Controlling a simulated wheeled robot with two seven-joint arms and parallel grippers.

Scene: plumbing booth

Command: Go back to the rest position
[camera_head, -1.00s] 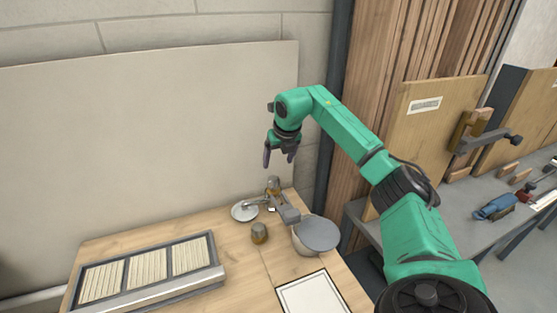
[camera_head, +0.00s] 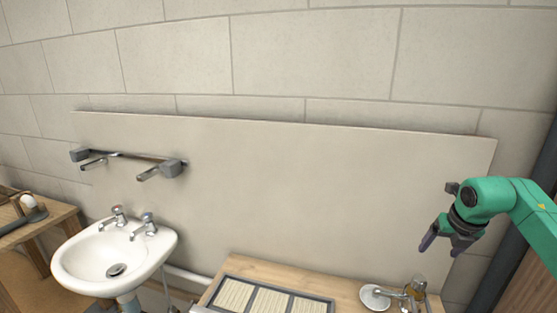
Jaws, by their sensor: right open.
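My right gripper (camera_head: 446,243) is at the right side of the head view, on the green arm that comes in from the right edge. Its two dark fingers point down and are apart, with nothing between them. It hangs in the air in front of the pale wall board, above the right part of the wooden table (camera_head: 262,268). My left gripper is not in view.
A metal tap-like fitting (camera_head: 416,288) and a pale round dish (camera_head: 375,297) stand on the table below the gripper. A framed slatted tray (camera_head: 270,301) lies to their left. A white sink (camera_head: 103,262) and a wall-mounted bar fitting (camera_head: 128,155) are further left.

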